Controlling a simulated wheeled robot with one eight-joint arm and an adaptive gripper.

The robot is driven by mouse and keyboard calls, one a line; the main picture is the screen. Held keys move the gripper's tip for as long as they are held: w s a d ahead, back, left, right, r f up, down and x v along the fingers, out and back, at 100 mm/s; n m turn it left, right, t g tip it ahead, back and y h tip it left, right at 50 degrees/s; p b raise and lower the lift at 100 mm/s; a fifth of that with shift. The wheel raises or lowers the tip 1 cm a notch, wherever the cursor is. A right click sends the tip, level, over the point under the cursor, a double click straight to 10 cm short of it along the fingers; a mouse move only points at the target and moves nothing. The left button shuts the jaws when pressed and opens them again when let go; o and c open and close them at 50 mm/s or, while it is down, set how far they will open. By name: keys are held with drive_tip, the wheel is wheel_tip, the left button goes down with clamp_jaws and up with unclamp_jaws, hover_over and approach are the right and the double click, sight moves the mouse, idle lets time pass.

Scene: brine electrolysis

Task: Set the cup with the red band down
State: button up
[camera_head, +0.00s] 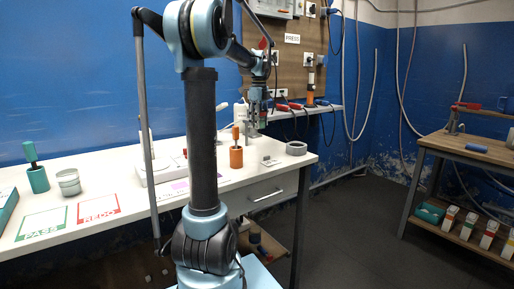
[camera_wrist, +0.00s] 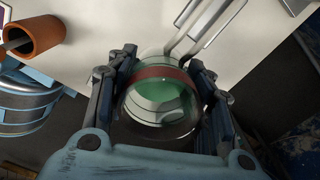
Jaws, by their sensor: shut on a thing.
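The cup with the red band (camera_wrist: 160,74) is clear, with green inside, and sits between my gripper's fingers (camera_wrist: 163,88) in the wrist view. The fingers are shut on its two sides. In the head view my gripper (camera_head: 257,105) hangs over the right part of the white table (camera_head: 130,205). The cup is small and hard to make out there, and the gap between it and the tabletop cannot be judged.
An orange holder (camera_head: 236,157) with a handled tool stands close by; it also shows in the wrist view (camera_wrist: 34,32). A grey ring (camera_head: 296,148) and a small metal piece (camera_head: 270,161) lie to its right. PASS (camera_head: 43,223) and REDO (camera_head: 98,208) squares are at left.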

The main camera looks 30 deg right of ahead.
sight(258, 151)
wheel_tip(258, 151, down, 11)
drive_tip(key=shift+f, duration=0.15)
idle(0.4)
drive_tip(key=o, duration=1.2)
drive_tip(key=shift+f, duration=0.1)
wheel_tip(258, 151, up, 12)
drive_tip(key=shift+r, duration=0.15)
